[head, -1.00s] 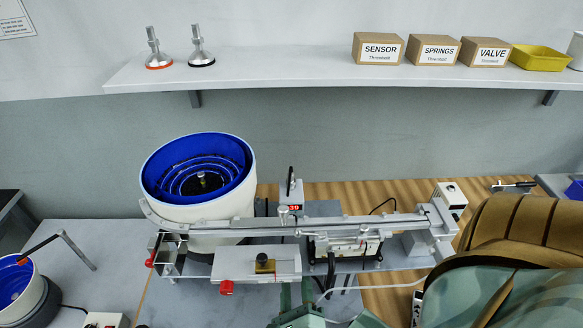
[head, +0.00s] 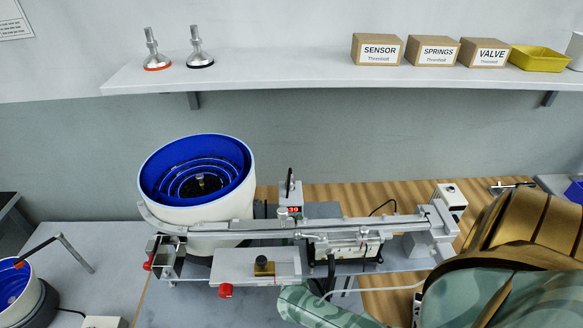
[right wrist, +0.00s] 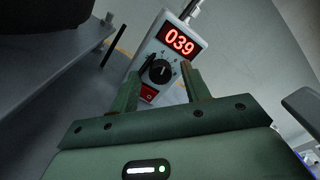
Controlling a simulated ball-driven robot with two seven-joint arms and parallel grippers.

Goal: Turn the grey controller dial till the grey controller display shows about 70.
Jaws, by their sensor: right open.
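The grey controller (head: 291,196) stands upright behind the feeder rail in the head view, its red display reading 39. In the right wrist view the controller (right wrist: 193,52) is tilted and its display (right wrist: 180,42) reads 039. Its round black dial (right wrist: 159,71) has a white pointer mark and sits below the display. My right gripper (right wrist: 160,73) is open, with one finger on each side of the dial in that view; I cannot tell whether either touches it. My left gripper is not in view.
A red switch (right wrist: 148,93) is below the dial. A white bowl feeder (head: 200,215) with a blue inside stands left of the controller. The metal rail (head: 340,224) runs in front of the controller. A shelf (head: 280,77) above holds labelled boxes.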

